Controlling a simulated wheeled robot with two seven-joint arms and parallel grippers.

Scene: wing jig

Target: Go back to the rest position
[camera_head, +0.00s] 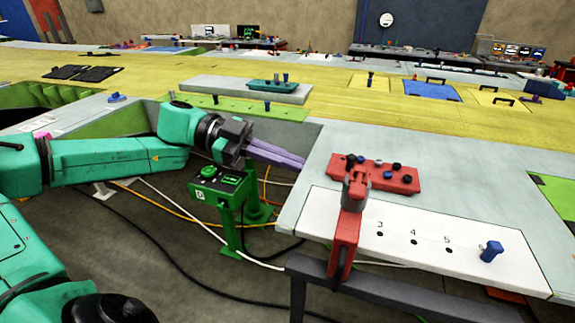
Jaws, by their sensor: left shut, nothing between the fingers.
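My left arm is green and comes in from the left. Its gripper (301,163) has long purple-grey fingers that are shut with nothing between them. It points right, above the gap in front of the wing surface and near the grey panel's left edge. A green stand with a small control box (221,184) is just below and left of the fingers. My right gripper does not show.
A red clamp (346,232) stands at the edge of the white numbered plate (400,240). A red block with knobs (385,177) lies behind it. A blue peg (491,251) sits at the plate's right end. Cables cross the floor below.

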